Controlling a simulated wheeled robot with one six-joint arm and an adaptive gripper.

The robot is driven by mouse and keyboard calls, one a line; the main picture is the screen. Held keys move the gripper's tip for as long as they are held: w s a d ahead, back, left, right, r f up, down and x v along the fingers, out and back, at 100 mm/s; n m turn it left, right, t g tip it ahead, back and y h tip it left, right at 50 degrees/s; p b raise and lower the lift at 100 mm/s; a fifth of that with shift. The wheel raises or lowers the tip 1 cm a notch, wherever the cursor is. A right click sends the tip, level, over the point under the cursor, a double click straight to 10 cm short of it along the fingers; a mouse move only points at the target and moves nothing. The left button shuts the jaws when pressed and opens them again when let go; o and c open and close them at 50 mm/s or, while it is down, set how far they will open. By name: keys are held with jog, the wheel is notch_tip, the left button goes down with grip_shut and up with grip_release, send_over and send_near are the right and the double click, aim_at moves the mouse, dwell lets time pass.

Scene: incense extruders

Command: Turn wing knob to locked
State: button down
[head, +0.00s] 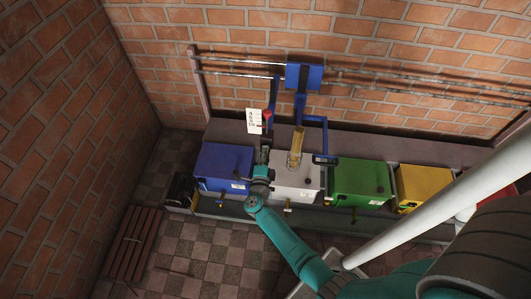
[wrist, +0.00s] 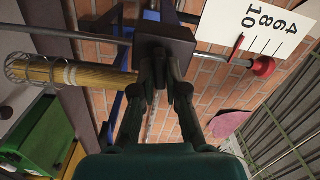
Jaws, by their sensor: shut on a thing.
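My gripper (wrist: 161,68) is shut at the underside of a dark square block (wrist: 165,36) in the wrist view. The small part between its fingertips, which appears to be the wing knob, is mostly hidden by the fingers and block, so I cannot read its turn angle. In the head view my gripper (head: 264,156) is beside the blue upright, above the gap between the blue and white boxes. A white scale card (wrist: 265,22) with numbers stands right of the block. A red knob (wrist: 262,66) with a pointer is near the card's lower edge, apart from my fingers.
Blue (head: 222,160), white (head: 288,190), green (head: 352,178) and yellow (head: 420,183) boxes line the bench. Metal rails run along the brick wall.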

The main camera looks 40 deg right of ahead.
jog(key=shift+w+d+m, duration=0.1)
jog(key=shift+m, duration=1.1)
jog(key=shift+r, duration=0.1)
jog(key=c, duration=1.2)
grip_release()
jog(key=shift+d, duration=0.1)
jog(key=v, duration=1.2)
